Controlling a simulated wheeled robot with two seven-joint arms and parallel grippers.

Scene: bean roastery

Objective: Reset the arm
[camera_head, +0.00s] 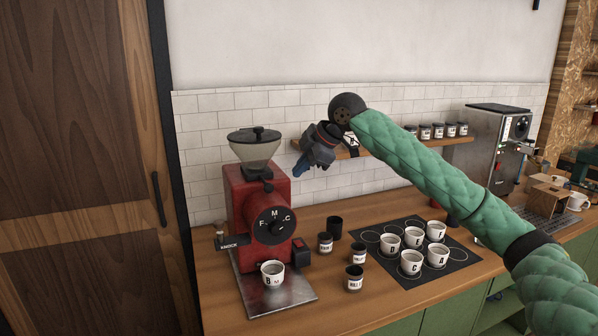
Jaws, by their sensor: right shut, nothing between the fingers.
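My right arm, in a green quilted sleeve, comes in from the lower right and reaches up across the counter. My right gripper (301,171) is at its end, in front of the wall shelf and above the counter, to the right of the red grinder. Its dark blue fingers point down and to the left. They are shut and hold nothing. My left gripper is not in view.
A red grinder (243,200) stands on the counter (330,297), with cup B (272,273) on its metal tray (300,291). Several small jars (354,279) stand near a black mat (455,262) with several lettered cups. A shelf (372,150) and a steel machine (482,135) are behind.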

